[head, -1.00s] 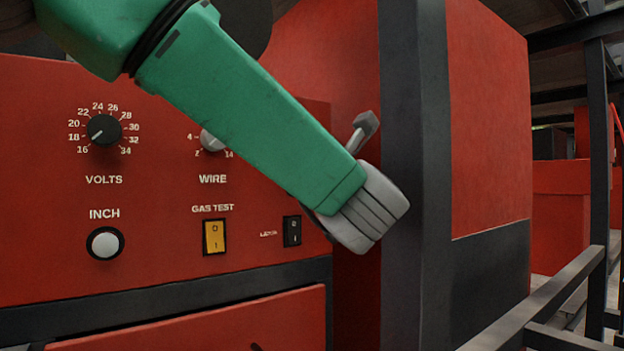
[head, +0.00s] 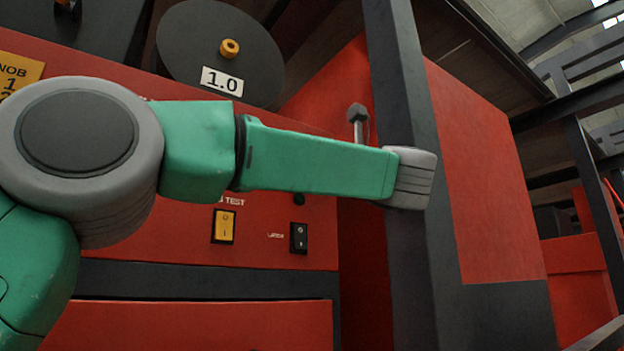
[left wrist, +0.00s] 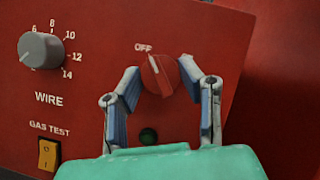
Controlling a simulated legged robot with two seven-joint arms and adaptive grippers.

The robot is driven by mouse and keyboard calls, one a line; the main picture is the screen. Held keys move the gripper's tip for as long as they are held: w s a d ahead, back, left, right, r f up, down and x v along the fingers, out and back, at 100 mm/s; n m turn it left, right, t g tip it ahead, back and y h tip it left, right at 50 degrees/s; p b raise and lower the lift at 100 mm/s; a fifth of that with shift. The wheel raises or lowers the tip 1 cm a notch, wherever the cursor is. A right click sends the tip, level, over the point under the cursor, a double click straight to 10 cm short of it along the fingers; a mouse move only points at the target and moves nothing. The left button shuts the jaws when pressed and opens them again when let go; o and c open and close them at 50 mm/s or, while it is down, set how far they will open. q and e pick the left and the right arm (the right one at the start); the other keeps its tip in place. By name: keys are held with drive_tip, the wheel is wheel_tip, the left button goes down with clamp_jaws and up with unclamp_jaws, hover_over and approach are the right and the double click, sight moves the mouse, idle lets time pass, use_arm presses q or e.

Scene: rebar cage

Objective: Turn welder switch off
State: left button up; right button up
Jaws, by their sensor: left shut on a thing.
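The welder panel (head: 180,273) is red. In the left wrist view, a red rotary switch (left wrist: 156,78) with a pale pointer line sits on the panel beside the word OFF. The line points up, slightly left, towards that label. My left gripper (left wrist: 160,68) is shut on this switch, with one blue-padded finger on each side. In the head view my left forearm crosses in front of the panel and hides both the switch and the gripper's fingers. My right gripper is in neither view.
A grey WIRE knob (left wrist: 41,48) and a yellow GAS TEST switch (left wrist: 48,153) lie to the left. A dark green round lamp (left wrist: 148,136) sits below the red switch. A black rocker switch (head: 299,238) and a dark upright post (head: 412,240) are close to my arm.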

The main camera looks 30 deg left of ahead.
use_arm(q)
drive_tip(key=shift+w+a+f+n+g+b, duration=0.15)
drive_tip(key=shift+n+g+b, duration=0.25)
drive_tip(key=shift+n, duration=0.35)
drive_tip(key=shift+w+d+f+n+g+b, duration=0.1)
drive_tip(key=shift+n+g+b, duration=0.3)
drive_tip(key=shift+n, duration=0.35)
drive_tip(key=shift+r+n, duration=0.2)
drive_tip(key=shift+n, duration=0.1)
drive_tip(key=o, duration=1)
drive_tip(key=shift+o, duration=0.8)
drive_tip(key=shift+w+a+f, duration=0.1)
drive_tip(key=shift+w+a, duration=0.05)
drive_tip(key=shift+a, duration=0.1)
drive_tip(key=shift+s+d, duration=0.1)
drive_tip(key=shift+s, duration=0.1)
drive_tip(key=v, duration=1.2)
drive_tip(key=shift+w, duration=0.2)
